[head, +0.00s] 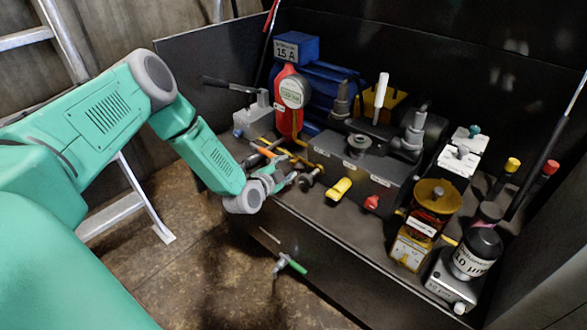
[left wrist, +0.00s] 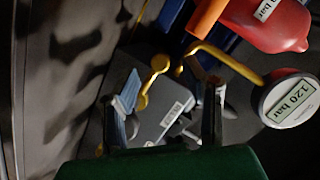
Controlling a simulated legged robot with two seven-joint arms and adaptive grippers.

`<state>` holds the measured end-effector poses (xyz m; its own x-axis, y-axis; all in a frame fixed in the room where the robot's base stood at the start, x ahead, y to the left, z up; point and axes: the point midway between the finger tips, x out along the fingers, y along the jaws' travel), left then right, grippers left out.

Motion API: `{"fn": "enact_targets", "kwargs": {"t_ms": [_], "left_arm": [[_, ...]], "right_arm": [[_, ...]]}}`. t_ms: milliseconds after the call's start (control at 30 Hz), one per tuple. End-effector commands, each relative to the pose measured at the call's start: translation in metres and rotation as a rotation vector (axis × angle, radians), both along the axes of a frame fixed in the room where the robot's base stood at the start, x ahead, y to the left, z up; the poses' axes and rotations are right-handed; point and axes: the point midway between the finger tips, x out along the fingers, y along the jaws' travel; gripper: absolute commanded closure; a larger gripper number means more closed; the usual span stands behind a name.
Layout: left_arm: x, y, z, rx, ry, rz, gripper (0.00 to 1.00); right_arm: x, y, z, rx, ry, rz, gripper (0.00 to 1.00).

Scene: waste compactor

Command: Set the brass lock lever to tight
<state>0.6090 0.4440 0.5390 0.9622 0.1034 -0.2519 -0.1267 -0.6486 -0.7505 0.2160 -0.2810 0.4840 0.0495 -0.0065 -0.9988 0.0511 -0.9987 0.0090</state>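A short bent brass-yellow lever (left wrist: 150,82), which looks like the lock lever, sits over a grey block (left wrist: 148,128) with a white label in the left wrist view. The label is too small to read, so I cannot tell which setting it is at. My left gripper (head: 285,182) is over the front edge of the bench in the head view. In the left wrist view its two fingers (left wrist: 168,112) stand apart with nothing held between them. The lever appears beyond the fingers, apart from them. My right gripper is not in view.
A red cylinder (head: 286,112) and a round gauge (head: 294,92) stand near my left gripper; the gauge reads 120 bar in the left wrist view (left wrist: 292,100). A dark manifold (head: 355,172), blue motor (head: 325,92) and yellow-topped filter (head: 434,197) crowd the bench. A green-handled valve (head: 290,264) projects from the front.

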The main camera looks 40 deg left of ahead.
Motion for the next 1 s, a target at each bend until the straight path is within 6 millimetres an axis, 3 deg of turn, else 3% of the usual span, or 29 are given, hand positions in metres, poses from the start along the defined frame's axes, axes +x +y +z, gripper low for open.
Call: {"fn": "enact_targets", "kwargs": {"t_ms": [100,300,633,667,767,1000], "left_arm": [[0.020,0.002,-0.008,0.000,-0.002,0.001,0.61],[0.039,0.003,-0.011,0.000,0.000,0.000,0.61],[0.043,0.004,-0.011,-0.001,0.001,-0.001,0.61],[0.043,0.004,-0.011,-0.001,0.002,0.000,0.64],[0.043,0.004,-0.011,-0.001,0.002,0.000,0.99],[0.042,0.004,-0.011,0.003,0.002,-0.001,1.00]], "right_arm": [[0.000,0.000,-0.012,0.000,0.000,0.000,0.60],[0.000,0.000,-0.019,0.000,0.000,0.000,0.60],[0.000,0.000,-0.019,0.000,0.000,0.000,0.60],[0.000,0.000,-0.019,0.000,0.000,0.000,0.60],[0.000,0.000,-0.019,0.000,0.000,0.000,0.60],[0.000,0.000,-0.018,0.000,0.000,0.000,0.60]]}}
